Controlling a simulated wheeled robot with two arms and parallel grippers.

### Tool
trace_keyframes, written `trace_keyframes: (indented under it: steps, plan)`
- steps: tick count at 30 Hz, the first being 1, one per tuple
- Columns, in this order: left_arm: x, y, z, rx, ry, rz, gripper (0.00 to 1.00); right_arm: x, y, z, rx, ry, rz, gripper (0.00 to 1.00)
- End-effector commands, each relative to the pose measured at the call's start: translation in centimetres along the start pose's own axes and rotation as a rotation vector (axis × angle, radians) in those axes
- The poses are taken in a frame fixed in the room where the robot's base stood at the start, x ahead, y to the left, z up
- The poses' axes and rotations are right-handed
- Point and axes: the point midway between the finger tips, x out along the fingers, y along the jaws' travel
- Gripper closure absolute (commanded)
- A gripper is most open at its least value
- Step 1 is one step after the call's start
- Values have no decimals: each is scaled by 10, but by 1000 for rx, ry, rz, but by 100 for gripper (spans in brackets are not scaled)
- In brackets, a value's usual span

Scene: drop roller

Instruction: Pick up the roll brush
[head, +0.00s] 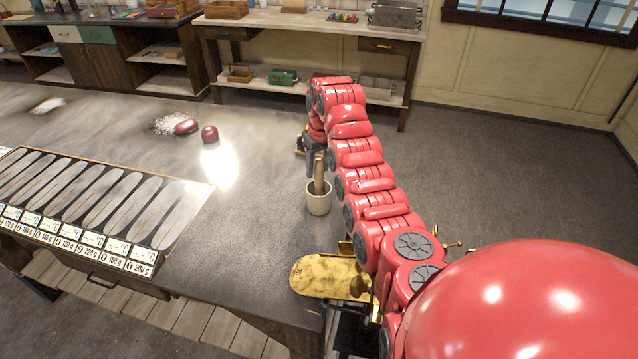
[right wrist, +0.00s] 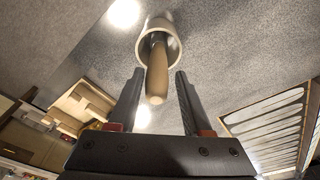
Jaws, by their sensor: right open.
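The roll brush (head: 319,174) stands in a small cream cup (head: 319,204) on the dark table, its tan wooden handle pointing up; its lower end is hidden inside the cup. My right gripper (head: 312,160) is right beside the handle, partly hidden by my red arm. In the right wrist view the gripper (right wrist: 159,72) is open, with the brush handle (right wrist: 157,76) showing between its two dark fingers, apart from both. The cup (right wrist: 165,25) shows beyond the fingertips. My left gripper is not in view.
A panel of long oval samples (head: 100,200) lies at left on the table. A red ball (head: 209,133) and another red object (head: 186,127) lie by white powder. A yellow metal piece (head: 325,278) is at the front edge. The table between is clear.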

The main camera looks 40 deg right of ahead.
Motion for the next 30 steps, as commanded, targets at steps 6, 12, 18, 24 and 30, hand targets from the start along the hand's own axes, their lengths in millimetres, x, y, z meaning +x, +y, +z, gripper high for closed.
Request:
trace_keyframes:
  steps: [6, 12, 18, 24, 30]
  plan:
    - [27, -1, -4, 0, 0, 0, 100, 15, 3, 3, 2, -4, -2, 51]
    - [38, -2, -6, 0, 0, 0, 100, 43, 4, 4, 1, -3, 0, 51]
    - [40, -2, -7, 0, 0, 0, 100, 53, 4, 4, 1, 1, 1, 51]
    - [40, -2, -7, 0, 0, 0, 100, 54, 4, 4, 1, 2, 1, 51]
    - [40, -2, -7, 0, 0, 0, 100, 53, 4, 4, 1, 1, 1, 85]
